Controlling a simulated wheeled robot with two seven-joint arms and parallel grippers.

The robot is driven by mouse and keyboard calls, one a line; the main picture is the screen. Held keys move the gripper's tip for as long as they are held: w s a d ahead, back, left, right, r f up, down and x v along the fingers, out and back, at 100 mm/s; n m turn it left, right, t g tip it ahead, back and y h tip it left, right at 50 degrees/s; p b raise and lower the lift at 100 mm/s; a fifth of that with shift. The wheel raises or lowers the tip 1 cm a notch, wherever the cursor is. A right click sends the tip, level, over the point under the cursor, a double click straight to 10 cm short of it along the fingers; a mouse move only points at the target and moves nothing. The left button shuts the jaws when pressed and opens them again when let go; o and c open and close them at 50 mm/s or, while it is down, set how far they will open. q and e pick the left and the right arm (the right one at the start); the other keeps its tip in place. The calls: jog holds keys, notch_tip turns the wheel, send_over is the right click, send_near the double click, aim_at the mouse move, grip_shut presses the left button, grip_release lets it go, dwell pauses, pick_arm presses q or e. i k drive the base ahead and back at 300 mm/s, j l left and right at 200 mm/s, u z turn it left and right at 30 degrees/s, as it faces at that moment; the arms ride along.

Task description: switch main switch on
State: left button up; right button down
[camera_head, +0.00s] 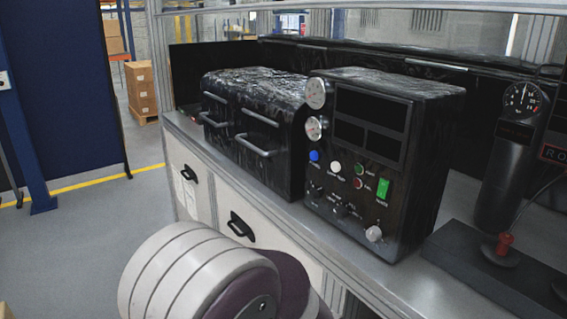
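A black control box (355,215) stands on the grey bench top. A pale knob (374,234) is at the lower right corner. Blue (314,155), white (336,168), green (359,168) and red (358,183) buttons or lamps sit to the left of the rocker. I cannot tell which control is the main switch or how the rocker is set. Neither gripper shows; a white rounded link of my own arm fills the lower middle, in front of the bench.
A black box with handles (252,140) stands left of the control box. A black gauge unit (508,150) and a red-topped lever (504,242) are to the right. Drawers with black handles (241,228) are below the bench top. Floor is clear at left.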

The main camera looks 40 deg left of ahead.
aim_at(384, 185)
jog(key=i+j, duration=0.1)
jog(key=j, duration=1.45)
jog(key=i, duration=0.05)
